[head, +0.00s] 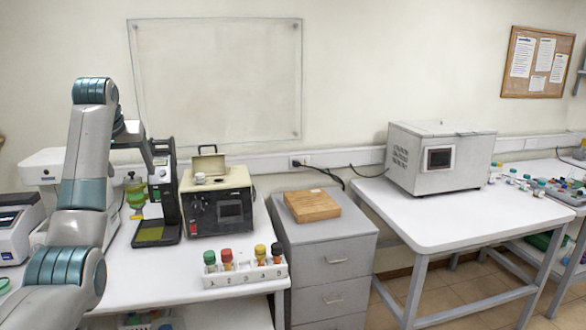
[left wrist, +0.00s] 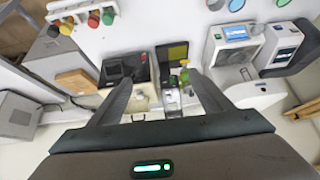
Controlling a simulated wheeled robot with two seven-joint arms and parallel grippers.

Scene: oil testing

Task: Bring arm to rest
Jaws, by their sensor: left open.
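My left arm rises at the left of the head view and bends over at the top. My left gripper (head: 138,143) hangs dark beside the forearm, above the left bench and near the upper part of a black upright instrument. In the left wrist view its two dark fingers (left wrist: 158,80) are spread apart with nothing between them. The instruments on the bench show beyond the fingertips. The forearm hides part of the gripper in the head view. My right gripper is in neither view.
The left bench (head: 150,272) carries a black instrument (head: 158,190), a cream tester (head: 218,195) and a white rack (head: 245,275) of several capped bottles. A wooden block (head: 312,205) lies on a grey cabinet. A grey oven (head: 440,157) stands on the right table.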

